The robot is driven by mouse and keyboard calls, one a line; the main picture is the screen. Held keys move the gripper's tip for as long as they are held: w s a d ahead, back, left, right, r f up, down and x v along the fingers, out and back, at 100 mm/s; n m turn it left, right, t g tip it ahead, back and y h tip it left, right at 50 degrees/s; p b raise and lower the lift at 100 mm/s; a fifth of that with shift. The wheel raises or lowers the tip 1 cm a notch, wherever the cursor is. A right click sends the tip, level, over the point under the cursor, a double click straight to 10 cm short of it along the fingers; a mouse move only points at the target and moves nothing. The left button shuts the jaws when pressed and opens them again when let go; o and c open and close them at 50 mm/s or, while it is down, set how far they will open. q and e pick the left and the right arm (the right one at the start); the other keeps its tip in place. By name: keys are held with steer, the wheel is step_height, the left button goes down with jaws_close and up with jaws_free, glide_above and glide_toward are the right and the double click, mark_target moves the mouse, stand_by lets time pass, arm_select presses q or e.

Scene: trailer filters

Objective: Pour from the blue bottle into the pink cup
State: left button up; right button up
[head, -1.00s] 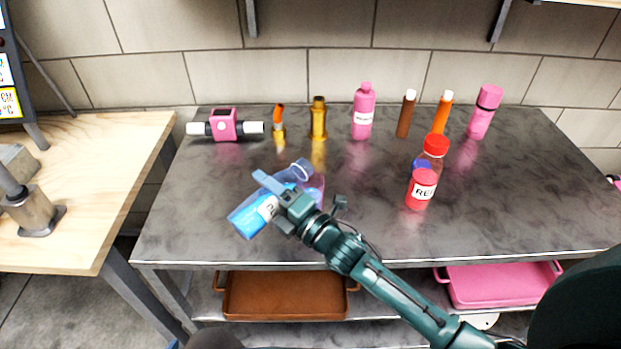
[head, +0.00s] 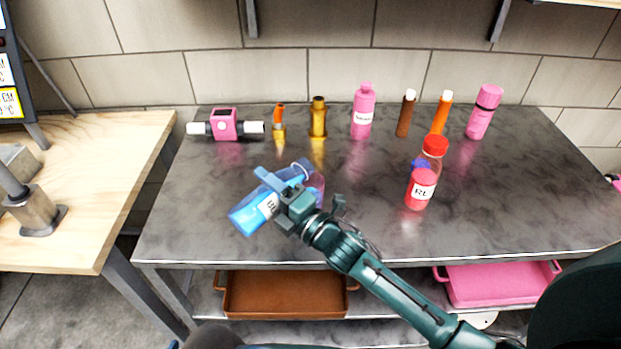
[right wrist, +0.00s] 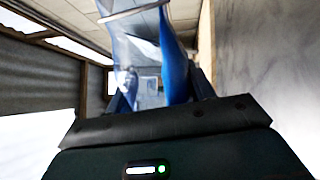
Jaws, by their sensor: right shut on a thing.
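The blue bottle (head: 246,217) is clear with blue liquid and a white label. It lies tilted in my right gripper (head: 280,196), above the table, with its base at lower left and its neck at upper right. My right gripper is shut on it. The blue liquid reaches up towards the neck; it also shows in the right wrist view (right wrist: 174,66). The pink cup (head: 318,183) is see-through and mostly hidden behind the gripper and the bottle's neck. I cannot tell whether any liquid is in the cup. My left gripper is not in view.
A red-capped bottle of red liquid (head: 421,188) stands to the right. Along the back are a pink device (head: 223,125), a pink bottle (head: 363,113), a pink flask (head: 484,112) and several brown, orange and gold items. The table's (head: 520,205) right side is clear.

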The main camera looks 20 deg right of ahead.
steer(key=shift+r+m+p, duration=0.25)
steer(key=shift+m+p, duration=0.05)
steer(key=shift+m, duration=0.1)
stand_by(0.3)
